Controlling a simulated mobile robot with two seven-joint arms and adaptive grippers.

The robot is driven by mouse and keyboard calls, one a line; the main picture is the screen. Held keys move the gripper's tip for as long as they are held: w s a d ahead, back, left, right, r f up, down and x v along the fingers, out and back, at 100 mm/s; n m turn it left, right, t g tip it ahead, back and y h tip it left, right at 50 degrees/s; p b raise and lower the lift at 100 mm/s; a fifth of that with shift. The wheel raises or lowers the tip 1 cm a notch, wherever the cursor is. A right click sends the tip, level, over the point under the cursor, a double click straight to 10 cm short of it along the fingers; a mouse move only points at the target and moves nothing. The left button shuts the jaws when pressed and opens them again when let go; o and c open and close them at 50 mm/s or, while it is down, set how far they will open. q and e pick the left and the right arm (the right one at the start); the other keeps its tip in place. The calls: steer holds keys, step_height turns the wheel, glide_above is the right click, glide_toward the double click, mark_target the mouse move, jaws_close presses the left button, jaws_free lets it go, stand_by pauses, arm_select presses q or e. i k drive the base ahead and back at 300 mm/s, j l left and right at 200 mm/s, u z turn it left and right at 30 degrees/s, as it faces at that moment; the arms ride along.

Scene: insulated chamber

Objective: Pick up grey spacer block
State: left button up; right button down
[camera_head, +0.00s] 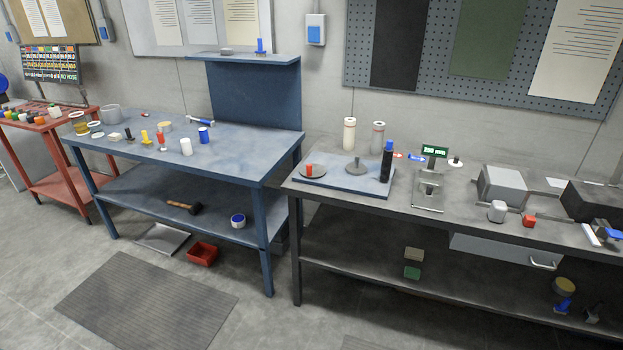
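No gripper of mine is in the head view. A small grey-beige block (414,254) sits on the lower shelf of the dark workbench, close beside a green block (412,272). A light grey cylinder-like piece (497,211) and a larger grey box (502,185) stand on the top of that bench. A small pale block-like piece (115,137) lies on the blue bench at the left. I cannot tell for certain which of these is the grey spacer block; the grey-beige block looks most like one.
The dark workbench (440,227) fills the right, with a drawer (505,250) under its top. The blue bench (225,147) stands left of it, with a hammer (183,207) on its lower shelf. A red bin (202,254) and floor mat (147,303) lie on the floor. Front floor is otherwise open.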

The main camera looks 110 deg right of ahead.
mark_target(497, 210)
steer(key=z, duration=4.6)
steer(key=i+z, duration=0.1)
steer(key=z, duration=0.15)
steer(key=i+j+z, duration=0.3)
steer(key=i, duration=0.15)
steer(key=i+j+z, duration=0.3)
steer(key=i, duration=0.15)
